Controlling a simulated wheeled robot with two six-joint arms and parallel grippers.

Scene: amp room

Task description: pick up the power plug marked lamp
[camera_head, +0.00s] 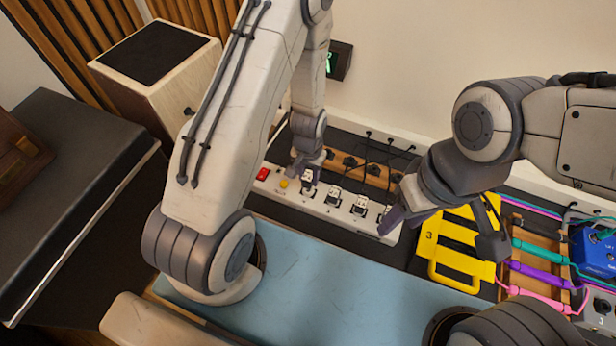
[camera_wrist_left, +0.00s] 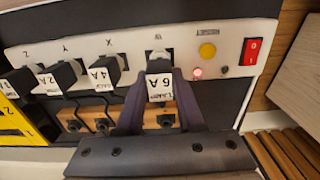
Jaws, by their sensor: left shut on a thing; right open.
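A power strip (camera_head: 318,207) lies along the back of the bench, with a row of black plugs bearing white labels. My left gripper (camera_head: 306,170) is at its left part. In the left wrist view my left gripper (camera_wrist_left: 160,82) is shut on a plug (camera_wrist_left: 159,88) labelled 6A, with small print that I cannot read surely. This plug stands at the socket nearest the reset button. Other plugs (camera_wrist_left: 104,71) stand beside it, labelled 4A and 2A. My right gripper (camera_head: 440,240) is open and empty over the yellow piece.
A red switch (camera_head: 262,174) and a yellow button (camera_head: 284,184) sit at the strip's left end. Wooden blocks with cords (camera_head: 374,176) lie behind it. A yellow frame (camera_head: 452,265), coloured cables (camera_head: 540,275) and a blue box (camera_head: 597,252) are at right. The blue mat (camera_head: 330,275) is clear.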

